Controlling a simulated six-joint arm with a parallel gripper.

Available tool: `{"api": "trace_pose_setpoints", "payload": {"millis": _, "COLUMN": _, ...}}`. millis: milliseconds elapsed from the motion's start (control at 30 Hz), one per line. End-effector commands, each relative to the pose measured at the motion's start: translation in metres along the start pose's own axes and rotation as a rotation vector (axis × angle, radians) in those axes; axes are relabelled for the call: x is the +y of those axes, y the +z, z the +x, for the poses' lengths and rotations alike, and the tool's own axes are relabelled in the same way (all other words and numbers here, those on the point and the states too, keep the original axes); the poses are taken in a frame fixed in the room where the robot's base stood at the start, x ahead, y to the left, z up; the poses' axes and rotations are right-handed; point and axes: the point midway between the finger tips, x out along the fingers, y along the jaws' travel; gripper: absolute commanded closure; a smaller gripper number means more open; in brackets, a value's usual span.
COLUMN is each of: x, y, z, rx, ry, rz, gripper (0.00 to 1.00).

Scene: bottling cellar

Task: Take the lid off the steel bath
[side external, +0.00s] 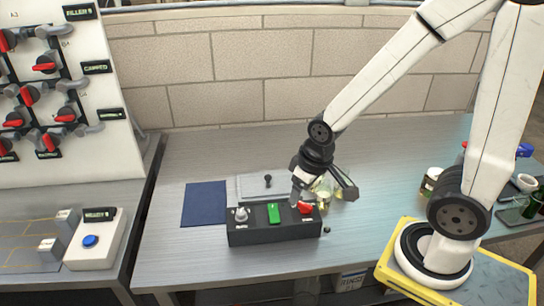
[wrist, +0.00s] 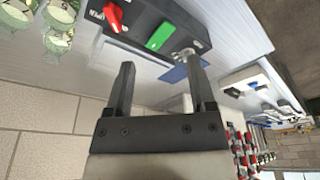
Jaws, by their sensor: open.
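The steel bath's flat grey lid (side external: 252,186), with a small black knob (side external: 267,180), lies on the bench behind a black control box. The bath's walls are mostly hidden by that box. In the wrist view a pale grey panel (wrist: 128,52), probably the lid, shows beyond the box; its knob cannot be made out there. My gripper (side external: 323,190) is open and empty, to the right of the lid and above the right end of the box. Its two fingers show spread apart in the wrist view (wrist: 163,85).
The black control box (side external: 272,234) carries a grey knob, a green switch and a red switch. Pale green glassware (side external: 325,188) stands close behind my gripper. A dark blue mat (side external: 204,203) lies left of the lid. The bench's back middle is clear.

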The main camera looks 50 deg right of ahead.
Motion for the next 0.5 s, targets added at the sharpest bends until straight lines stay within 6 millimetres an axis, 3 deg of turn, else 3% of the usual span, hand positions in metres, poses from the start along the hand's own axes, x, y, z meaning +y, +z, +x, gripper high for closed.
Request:
{"api": "trace_pose_setpoints", "payload": {"millis": 267, "x": 0.001, "y": -0.003, "z": 0.0, "rx": -0.003, "ry": 0.0, "rz": 0.018, "gripper": 0.29}}
{"api": "trace_pose_setpoints", "payload": {"millis": 500, "x": 0.01, "y": -0.025, "z": 0.005, "rx": -0.037, "ry": 0.001, "rz": 0.214, "gripper": 0.29}}
